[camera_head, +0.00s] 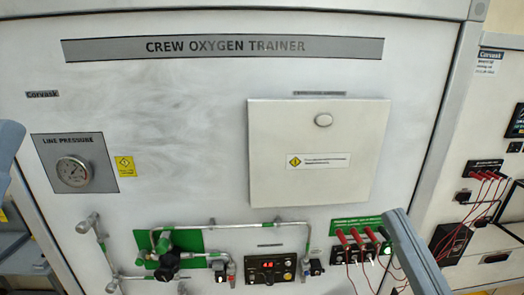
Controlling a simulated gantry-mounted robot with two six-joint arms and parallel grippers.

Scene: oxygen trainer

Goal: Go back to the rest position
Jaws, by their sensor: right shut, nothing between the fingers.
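My right arm (418,258) comes in at the bottom right as a slanted blue-grey bar. Its upper end is in front of the panel, just right of the red-handled plugs. The right gripper is shut with nothing held, and its fingers do not stand out clearly. A blue-grey part of my left arm (9,145) shows at the left edge. The left gripper is outside the picture. The white crew oxygen trainer panel (200,110) fills most of the view.
A closed white door (318,185) with a round knob is on the panel. A pressure gauge (74,172) is at the left. Pipes and a black-knobbed valve (167,262) run along the bottom.

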